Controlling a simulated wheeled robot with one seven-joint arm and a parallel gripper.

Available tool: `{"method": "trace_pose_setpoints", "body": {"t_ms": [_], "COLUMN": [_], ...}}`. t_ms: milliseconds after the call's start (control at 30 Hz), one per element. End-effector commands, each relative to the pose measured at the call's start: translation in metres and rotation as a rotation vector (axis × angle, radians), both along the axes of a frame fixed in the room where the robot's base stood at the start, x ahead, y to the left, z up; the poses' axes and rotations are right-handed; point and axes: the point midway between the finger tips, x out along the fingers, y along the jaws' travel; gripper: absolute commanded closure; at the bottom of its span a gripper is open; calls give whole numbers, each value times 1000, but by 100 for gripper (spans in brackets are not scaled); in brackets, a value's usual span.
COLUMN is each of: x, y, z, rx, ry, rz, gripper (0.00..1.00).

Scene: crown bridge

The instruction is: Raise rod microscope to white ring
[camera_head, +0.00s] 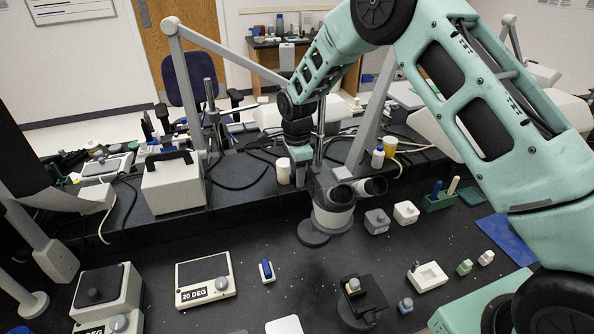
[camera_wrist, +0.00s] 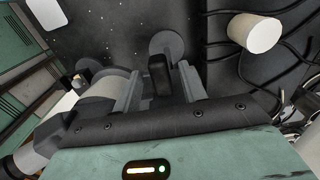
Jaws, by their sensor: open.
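The rod microscope (camera_head: 333,207) stands upright near the middle of the bench in the head view. It has a pale grey body, dark eyepieces facing right, and a vertical metal rod (camera_head: 320,130) behind it. My gripper (camera_head: 303,160) is just left of the rod, pointing down, partly hidden by my arm. In the wrist view, my gripper (camera_wrist: 159,72) is open, with a dark upright knob between its two grey fingers. I cannot tell whether they touch it. The microscope's pale body (camera_wrist: 98,95) lies left of the fingers. I cannot make out the white ring on the rod.
A white cup (camera_head: 283,170) stands close left of my gripper, on the raised shelf with cables. Small grey and white blocks (camera_head: 391,217) sit right of the microscope. A 20 DEG box (camera_head: 205,279) and a dark small stand (camera_head: 362,300) are in front.

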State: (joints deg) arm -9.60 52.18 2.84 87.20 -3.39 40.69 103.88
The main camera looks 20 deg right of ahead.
Motion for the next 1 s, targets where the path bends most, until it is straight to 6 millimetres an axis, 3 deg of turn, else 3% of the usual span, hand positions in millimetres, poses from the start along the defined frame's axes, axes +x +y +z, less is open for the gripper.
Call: {"method": "trace_pose_setpoints", "body": {"t_ms": [67, 100, 233, 433, 733, 867, 1000], "x": [0, 0, 0, 1, 2, 2, 2], "y": [0, 0, 0, 0, 0, 0, 0], "z": [0, 0, 0, 7, 80, 96, 98], "rx": [0, 0, 0, 0, 0, 0, 1], "ry": [0, 0, 0, -2, -7, -7, -6], "rz": [0, 0, 0, -1, -1, -1, 0], "gripper": [58, 64, 100, 100, 100, 100, 100]}}
